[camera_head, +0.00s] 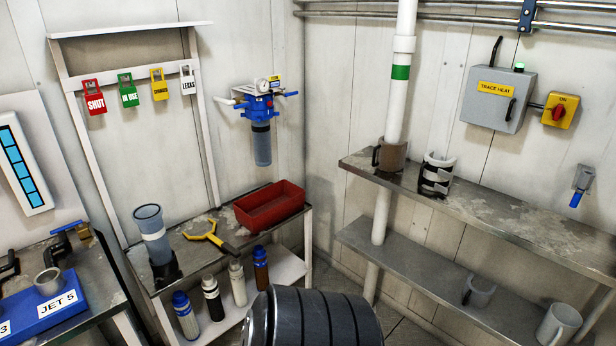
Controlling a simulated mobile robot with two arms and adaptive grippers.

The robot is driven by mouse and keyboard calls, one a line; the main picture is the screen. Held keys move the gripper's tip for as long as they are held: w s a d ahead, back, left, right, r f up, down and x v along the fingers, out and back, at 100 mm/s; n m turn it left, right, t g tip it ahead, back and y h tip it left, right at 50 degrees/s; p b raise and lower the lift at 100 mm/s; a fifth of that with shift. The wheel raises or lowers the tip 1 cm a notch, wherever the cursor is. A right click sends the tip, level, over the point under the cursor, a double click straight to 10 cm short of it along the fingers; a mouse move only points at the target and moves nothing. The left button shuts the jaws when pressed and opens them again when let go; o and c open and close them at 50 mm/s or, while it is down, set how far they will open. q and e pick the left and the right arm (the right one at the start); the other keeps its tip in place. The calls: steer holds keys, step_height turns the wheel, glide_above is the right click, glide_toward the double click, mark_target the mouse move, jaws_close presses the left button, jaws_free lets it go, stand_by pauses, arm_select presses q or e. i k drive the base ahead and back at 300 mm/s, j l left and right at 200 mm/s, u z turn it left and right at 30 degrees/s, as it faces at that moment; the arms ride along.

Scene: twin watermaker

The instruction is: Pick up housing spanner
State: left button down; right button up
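The housing spanner appears to be the yellow ring-shaped tool with a dark handle (209,237). It lies flat on the worn top of the small bench (185,258), between a clear-blue filter housing (151,232) on its left and a red tray (270,206) on its right. Its dark handle points toward the front right. Nothing covers it. Neither of my grippers is in view. A black ribbed part at the bottom middle looks like part of my own body.
Several bottles (238,283) stand on the lower shelf below the spanner. A blue filter unit (262,120) hangs on the wall above the red tray. A blue JET 5 block (45,312) sits on the left bench. Wall shelves (490,215) with mugs run along the right.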

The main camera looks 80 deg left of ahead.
mark_target(236, 253)
steer(key=u, duration=3.4)
